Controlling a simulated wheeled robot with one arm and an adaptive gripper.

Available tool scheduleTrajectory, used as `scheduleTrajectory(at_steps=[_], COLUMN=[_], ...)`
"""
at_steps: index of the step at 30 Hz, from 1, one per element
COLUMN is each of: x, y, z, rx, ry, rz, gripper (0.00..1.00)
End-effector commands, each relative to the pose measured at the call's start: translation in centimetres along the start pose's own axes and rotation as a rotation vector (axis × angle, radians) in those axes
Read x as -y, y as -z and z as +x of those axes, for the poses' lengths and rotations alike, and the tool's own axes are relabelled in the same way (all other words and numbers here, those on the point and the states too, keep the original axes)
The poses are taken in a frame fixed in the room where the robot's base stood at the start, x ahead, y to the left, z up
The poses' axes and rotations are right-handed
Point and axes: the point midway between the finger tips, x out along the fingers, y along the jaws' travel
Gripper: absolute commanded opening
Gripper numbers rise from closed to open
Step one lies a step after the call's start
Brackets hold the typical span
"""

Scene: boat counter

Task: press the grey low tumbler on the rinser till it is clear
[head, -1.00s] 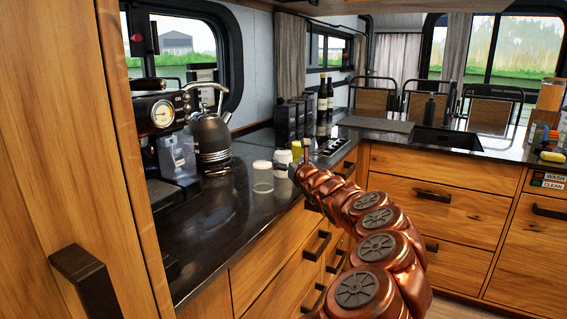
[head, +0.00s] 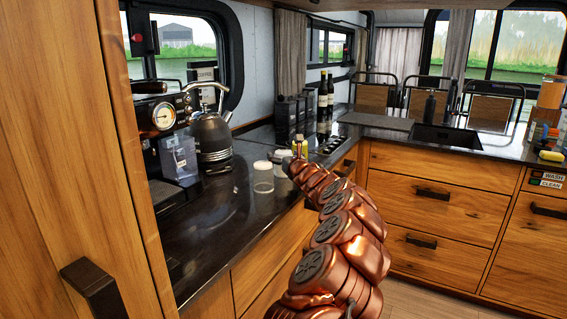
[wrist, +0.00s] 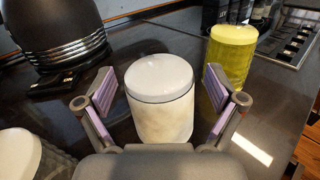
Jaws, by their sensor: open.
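My gripper (wrist: 158,92) is open in the wrist view, with its purple-lined fingers on either side of a pale cream canister with a whitish lid (wrist: 160,105). I cannot tell whether the fingers touch it. In the head view my arm reaches to the counter beside this canister (head: 281,157), and the gripper is mostly hidden by the arm. I cannot make out a grey low tumbler or a rinser for certain in either view.
A clear jar with a white lid (head: 263,178) stands nearby. A dark kettle (head: 211,138), a coffee machine (head: 165,125) and a sink (head: 445,138) line the counter. The front left counter is bare.

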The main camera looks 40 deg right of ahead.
Motion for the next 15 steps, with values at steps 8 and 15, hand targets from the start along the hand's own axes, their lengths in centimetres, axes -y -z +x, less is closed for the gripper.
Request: scheduleTrajectory(at_steps=[8,15], x=[0.04,0.05], y=[0.04,0.03], z=[0.14,0.13], rx=[0.0,0.0], ry=[0.001,0.001], rz=[0.0,0.0], gripper=[0.94,0.72])
